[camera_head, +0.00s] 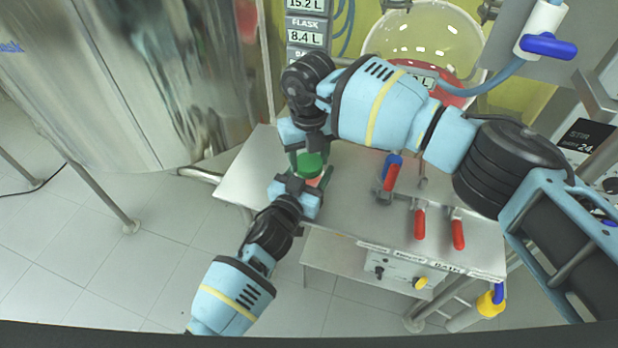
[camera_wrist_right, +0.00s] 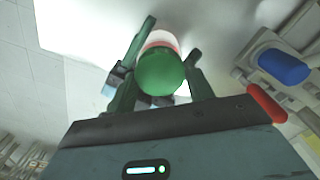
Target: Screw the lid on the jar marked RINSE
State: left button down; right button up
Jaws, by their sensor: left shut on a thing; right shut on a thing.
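A green lid (camera_head: 310,163) is at the left part of the metal bench, between the two grippers. My right gripper (camera_head: 306,158) reaches down from above and is shut on the lid. In the right wrist view the round green lid (camera_wrist_right: 161,73) sits between the fingers, with the pale and red jar (camera_wrist_right: 160,39) directly behind it. My left gripper (camera_head: 299,187) is shut on the jar (camera_head: 316,180) from the near side. The grippers hide most of the jar, and no marking on it is readable. I cannot tell how tightly the lid sits on the jar.
The metal bench (camera_head: 345,205) has red-handled valves (camera_head: 420,223) to the right and a blue-and-red one (camera_head: 391,176) nearer the jar. A glass vessel with red liquid (camera_head: 440,84) stands behind. A large steel tank (camera_head: 190,80) is at the left.

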jog(key=m, duration=1.1)
jog(key=shift+m, duration=0.3)
jog(key=m, duration=0.4)
jog(key=o, duration=1.1)
jog(key=shift+r, duration=2.25)
